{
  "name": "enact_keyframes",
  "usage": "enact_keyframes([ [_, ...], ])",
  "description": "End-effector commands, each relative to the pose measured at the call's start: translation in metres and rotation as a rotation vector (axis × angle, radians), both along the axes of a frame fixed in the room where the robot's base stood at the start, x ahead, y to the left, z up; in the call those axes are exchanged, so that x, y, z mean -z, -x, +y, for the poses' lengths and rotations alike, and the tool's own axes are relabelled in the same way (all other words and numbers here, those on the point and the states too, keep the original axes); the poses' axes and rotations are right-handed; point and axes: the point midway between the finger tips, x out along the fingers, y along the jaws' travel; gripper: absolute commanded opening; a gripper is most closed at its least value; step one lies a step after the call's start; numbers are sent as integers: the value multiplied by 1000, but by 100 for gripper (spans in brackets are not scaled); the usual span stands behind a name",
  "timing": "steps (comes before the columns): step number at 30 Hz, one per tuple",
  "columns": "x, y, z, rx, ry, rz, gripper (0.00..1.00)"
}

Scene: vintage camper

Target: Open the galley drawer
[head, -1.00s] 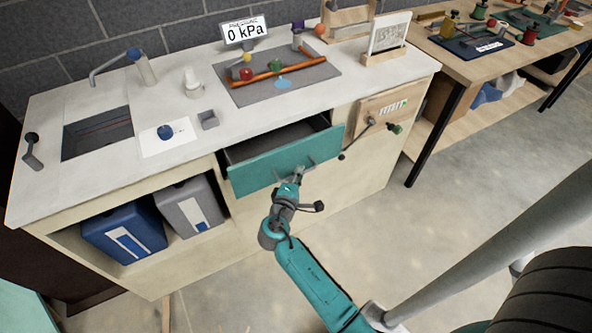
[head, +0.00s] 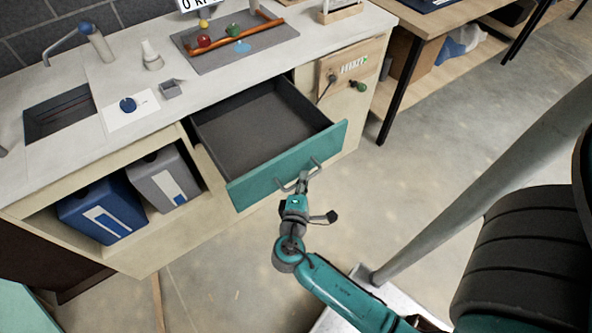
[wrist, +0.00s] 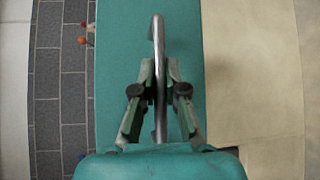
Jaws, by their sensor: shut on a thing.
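The galley drawer (head: 288,165) has a teal front and a dark grey inside. It stands pulled well out of the cream cabinet, and its inside looks empty. Its metal bar handle (head: 314,163) is on the teal front. In the wrist view the handle (wrist: 158,40) runs between the two fingers. My gripper (head: 303,180) is at the handle, in front of the drawer. The wrist view shows my gripper (wrist: 159,95) shut on the handle, one finger on each side.
A blue container (head: 103,212) and a grey container (head: 165,180) stand in the open bay left of the drawer. A wooden panel with knobs (head: 350,72) is right of it. The worktop (head: 100,75) holds a sink and small items.

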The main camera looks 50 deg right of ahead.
Motion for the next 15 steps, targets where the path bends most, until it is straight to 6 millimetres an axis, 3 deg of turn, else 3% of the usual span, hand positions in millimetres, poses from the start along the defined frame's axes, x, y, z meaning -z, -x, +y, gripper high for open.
enact_keyframes([
  [14,1,5,2,-2,-1,1,0],
  [15,1,5,2,-2,-1,1,21],
])
